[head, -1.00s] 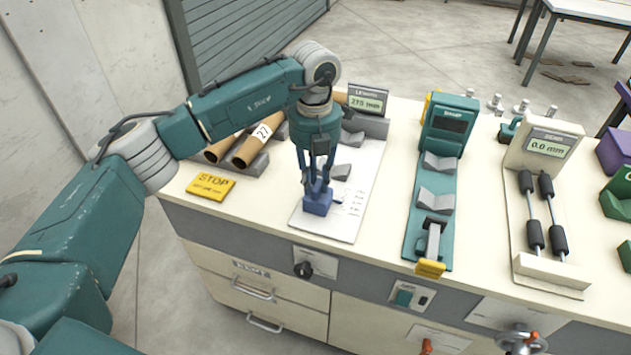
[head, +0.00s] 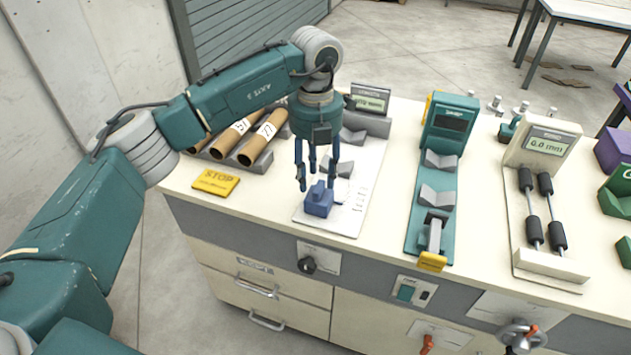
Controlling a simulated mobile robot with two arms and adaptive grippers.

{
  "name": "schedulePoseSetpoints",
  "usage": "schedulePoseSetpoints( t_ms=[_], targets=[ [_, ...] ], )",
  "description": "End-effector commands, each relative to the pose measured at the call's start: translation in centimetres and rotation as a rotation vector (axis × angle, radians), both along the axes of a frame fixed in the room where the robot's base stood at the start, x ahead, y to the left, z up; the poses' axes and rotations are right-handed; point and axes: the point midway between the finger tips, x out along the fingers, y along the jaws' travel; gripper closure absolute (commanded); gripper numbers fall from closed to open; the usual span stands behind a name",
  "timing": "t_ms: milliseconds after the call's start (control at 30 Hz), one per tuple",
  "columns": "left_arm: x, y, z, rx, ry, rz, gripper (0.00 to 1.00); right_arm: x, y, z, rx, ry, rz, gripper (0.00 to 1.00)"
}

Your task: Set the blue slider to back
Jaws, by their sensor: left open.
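The blue slider (head: 319,201) is a small block with a raised knob. It sits at the front end of a white plate (head: 343,224) with printed marks, on the bench. My left gripper (head: 317,183) points down just above and around the slider's knob. Its fingers are spread, with a finger on each side of the knob; I cannot tell whether they touch it. Grey V-shaped supports (head: 340,164) and a small display stand (head: 369,101) are behind the slider on the same plate. My right gripper is not in view.
A teal fixture (head: 430,190) and a roller unit (head: 541,205) stand to the right. A black knob (head: 307,265) is on the bench front.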

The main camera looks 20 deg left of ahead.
Motion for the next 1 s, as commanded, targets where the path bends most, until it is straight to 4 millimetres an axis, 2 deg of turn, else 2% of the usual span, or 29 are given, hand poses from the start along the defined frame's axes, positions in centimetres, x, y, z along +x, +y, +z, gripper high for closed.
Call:
schedulePoseSetpoints(
  t_ms=[33,200,400,600,1000],
  targets=[
    [0.1,-0.1,1.3,-0.002,-0.005,0.0,0.58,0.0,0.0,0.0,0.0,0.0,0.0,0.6],
    [0.0,-0.1,5.0,-0.001,-0.003,0.0,0.58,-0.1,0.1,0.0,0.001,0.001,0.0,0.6],
    [-0.1,0.0,8.1,0.0,0.0,-0.001,0.58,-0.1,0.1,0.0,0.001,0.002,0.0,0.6],
    [-0.1,0.0,9.1,0.0,0.003,0.0,0.58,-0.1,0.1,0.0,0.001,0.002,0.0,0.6],
    [-0.1,0.0,9.1,0.0,0.003,-0.001,0.58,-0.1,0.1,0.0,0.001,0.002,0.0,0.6]
  ],
)
